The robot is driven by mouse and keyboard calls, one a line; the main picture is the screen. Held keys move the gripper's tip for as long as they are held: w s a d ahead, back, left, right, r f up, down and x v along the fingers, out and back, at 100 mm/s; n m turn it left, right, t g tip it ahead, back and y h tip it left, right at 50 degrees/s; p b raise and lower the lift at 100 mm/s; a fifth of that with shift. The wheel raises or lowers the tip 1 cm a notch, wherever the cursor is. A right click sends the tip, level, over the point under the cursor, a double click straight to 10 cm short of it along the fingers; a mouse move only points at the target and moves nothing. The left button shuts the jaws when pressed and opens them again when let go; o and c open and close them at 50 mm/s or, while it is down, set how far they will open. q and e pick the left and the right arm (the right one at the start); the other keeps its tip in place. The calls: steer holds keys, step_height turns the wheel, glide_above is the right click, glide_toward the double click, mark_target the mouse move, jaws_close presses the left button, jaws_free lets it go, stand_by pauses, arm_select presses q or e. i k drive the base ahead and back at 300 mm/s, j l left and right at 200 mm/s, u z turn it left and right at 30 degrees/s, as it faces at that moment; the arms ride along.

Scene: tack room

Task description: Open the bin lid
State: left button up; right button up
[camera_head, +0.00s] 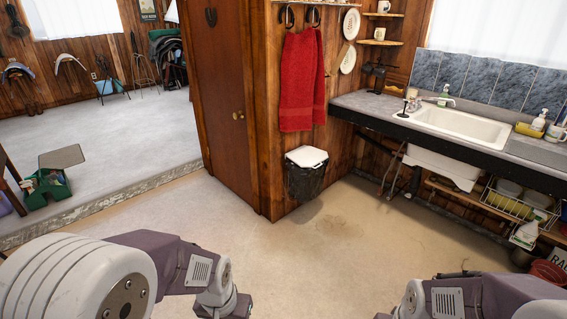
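The lid looks closed. My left arm comes in at the lower left and my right arm at the lower right, both well short of the bin. Neither gripper's fingers can be seen; they lie outside the picture.
A red towel (302,80) hangs above the bin. A counter with a white sink (462,124) runs along the right, with a wire rack (515,203) below. A wooden door (222,95) is left of the bin. The floor (290,250) before the bin is clear.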

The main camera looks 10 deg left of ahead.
mark_target(309, 156)
steer(key=i+u, duration=0.1)
steer(key=i, duration=0.5)
steer(key=i+l+u, duration=0.1)
steer(key=i, duration=0.45)
steer(key=i+l+u, duration=0.1)
steer(key=i, duration=0.5)
steer(key=i+l+u, duration=0.1)
steer(key=i, duration=0.45)
steer(key=i+l+u, duration=0.1)
steer(key=i+l, duration=0.15)
steer(key=i, duration=0.3)
